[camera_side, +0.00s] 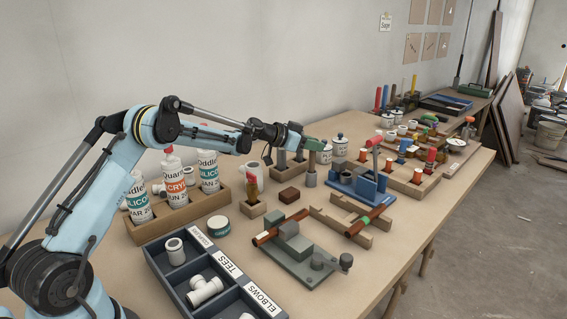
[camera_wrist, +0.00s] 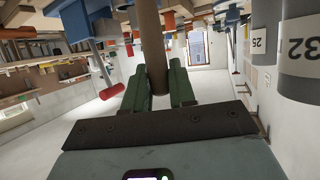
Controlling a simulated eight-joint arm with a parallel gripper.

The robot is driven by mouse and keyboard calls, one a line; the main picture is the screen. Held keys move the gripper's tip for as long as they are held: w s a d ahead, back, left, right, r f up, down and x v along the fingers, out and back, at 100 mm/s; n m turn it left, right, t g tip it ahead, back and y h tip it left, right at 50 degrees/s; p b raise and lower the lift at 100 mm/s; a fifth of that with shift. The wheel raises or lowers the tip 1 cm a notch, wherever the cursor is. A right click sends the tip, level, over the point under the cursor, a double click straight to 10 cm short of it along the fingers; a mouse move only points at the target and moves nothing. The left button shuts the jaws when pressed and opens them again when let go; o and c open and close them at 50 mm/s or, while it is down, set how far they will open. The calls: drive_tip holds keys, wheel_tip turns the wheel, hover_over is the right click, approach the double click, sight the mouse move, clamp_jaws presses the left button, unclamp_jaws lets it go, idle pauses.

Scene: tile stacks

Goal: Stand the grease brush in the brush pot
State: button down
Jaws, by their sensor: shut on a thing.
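My gripper (camera_side: 314,144) has green fingers and reaches in from the left, above the middle of the bench. In the wrist view my gripper (camera_wrist: 158,76) is shut on a brown round handle, which I take for the grease brush (camera_wrist: 150,35); its far end leaves the picture. In the side view the brush (camera_side: 311,160) hangs upright below the fingers, with a grey cylindrical part at its lower end. I cannot tell whether that grey part is the brush's own or a pot around it. No brush pot can be picked out for certain.
A blue fixture (camera_side: 357,185) and a grey jig (camera_side: 300,250) stand nearer.

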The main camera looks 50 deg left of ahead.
drive_tip(key=shift+f, duration=0.1)
drive_tip(key=c, duration=0.8)
unclamp_jaws()
drive_tip(key=shift+c, duration=0.2)
drive_tip(key=v, duration=1.1)
drive_tip(key=s+d+r+n+g+y, duration=0.1)
drive_tip(key=s+d+r+n+g, duration=0.2)
drive_tip(key=s+d, duration=1)
drive_tip(key=s+d+f+g+y, duration=0.1)
drive_tip(key=s+d+f, duration=0.1)
drive_tip(key=s, duration=0.5)
drive_tip(key=s+d+f+n+g+y, duration=0.1)
drive_tip(key=s+d+f+y, duration=0.1)
drive_tip(key=s, duration=0.6)
drive_tip(key=shift+d+f+g+y, duration=0.2)
drive_tip(key=shift+d+g+y, duration=0.1)
drive_tip(key=shift+d, duration=0.15)
